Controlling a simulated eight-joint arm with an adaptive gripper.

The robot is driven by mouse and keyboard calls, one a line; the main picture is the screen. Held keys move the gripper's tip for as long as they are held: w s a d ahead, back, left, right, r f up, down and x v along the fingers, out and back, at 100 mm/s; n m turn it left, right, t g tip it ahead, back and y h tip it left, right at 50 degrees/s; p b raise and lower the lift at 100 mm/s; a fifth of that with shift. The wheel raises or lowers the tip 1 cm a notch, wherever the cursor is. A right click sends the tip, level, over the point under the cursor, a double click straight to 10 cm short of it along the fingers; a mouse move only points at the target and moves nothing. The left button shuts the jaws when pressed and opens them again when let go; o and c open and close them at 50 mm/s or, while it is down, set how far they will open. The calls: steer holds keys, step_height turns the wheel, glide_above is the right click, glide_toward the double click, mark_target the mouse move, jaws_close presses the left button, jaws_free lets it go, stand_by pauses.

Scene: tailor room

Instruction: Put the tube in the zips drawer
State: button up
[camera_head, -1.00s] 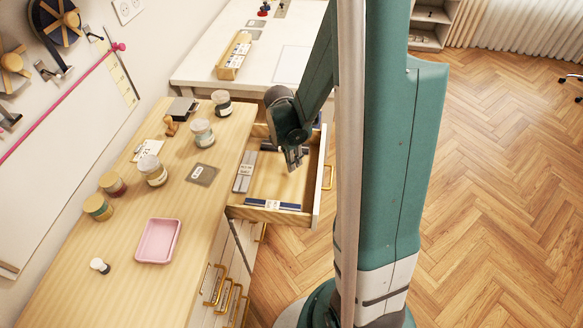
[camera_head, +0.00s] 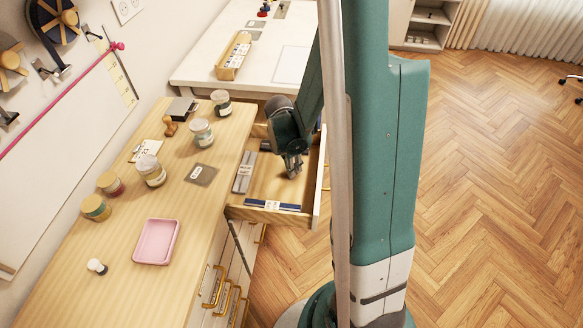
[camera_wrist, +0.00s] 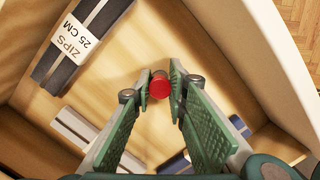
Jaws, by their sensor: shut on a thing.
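The tube (camera_wrist: 159,86) shows in the wrist view as a red round end between my fingertips. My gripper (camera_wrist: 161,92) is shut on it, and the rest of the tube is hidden. In the head view my gripper (camera_head: 291,174) points down inside the open zips drawer (camera_head: 266,184), above its bare wooden floor. The tube cannot be made out there. Dark zips with a "ZIPS 25 CM" label (camera_wrist: 76,37) lie in the drawer. I cannot tell whether the tube touches the floor.
Grey zips (camera_head: 243,172) and blue zips (camera_head: 272,205) lie along the drawer's sides, leaving its middle clear. The wooden worktop (camera_head: 120,235) beside it holds several jars, a pink tray (camera_head: 157,241) and a small white-capped item (camera_head: 97,267). A white table (camera_head: 200,80) stands behind.

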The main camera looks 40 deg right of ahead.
steer(key=shift+f, duration=0.2)
steer(key=o, duration=0.9)
steer(key=shift+c, duration=0.2)
steer(key=shift+r, duration=0.3)
step_height(320, 180, up, 12)
steer(key=a+p, duration=0.1)
steer(key=p, duration=0.2)
steer(key=shift+a+f, duration=0.15)
steer(key=shift+a, duration=0.25)
